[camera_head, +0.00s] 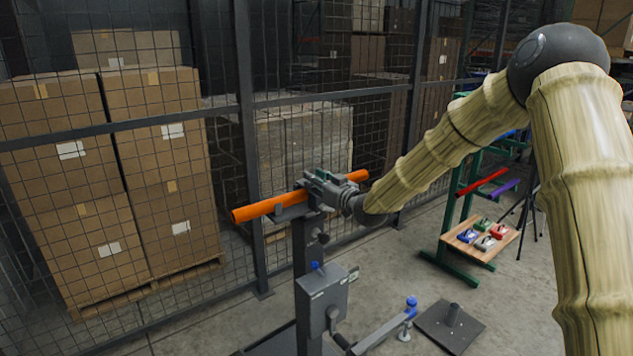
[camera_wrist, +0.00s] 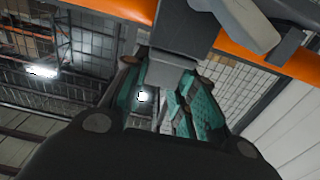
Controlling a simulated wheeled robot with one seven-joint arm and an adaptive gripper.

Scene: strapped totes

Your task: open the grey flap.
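No part is clearly recognisable as the grey flap. In the wrist view, a grey block (camera_wrist: 172,72) hangs below the orange bar between my fingertips, and a paler grey lever-like piece (camera_wrist: 238,22) lies beside it. My gripper (camera_wrist: 168,80) has its teal-padded fingers apart, on either side of the block; I cannot tell whether they touch it. In the head view my gripper (camera_head: 328,190) is at the top of a dark stand, beside the orange bar (camera_head: 262,208). The arm partly hides the far side there.
A grey box (camera_head: 322,298) with a crank is on the stand below the bar. A blue-tipped lever (camera_head: 408,309) and a dark floor plate (camera_head: 450,325) are to its right. Mesh fencing with stacked cartons (camera_head: 65,150) stands behind. A wooden board (camera_head: 481,238) holds several coloured items.

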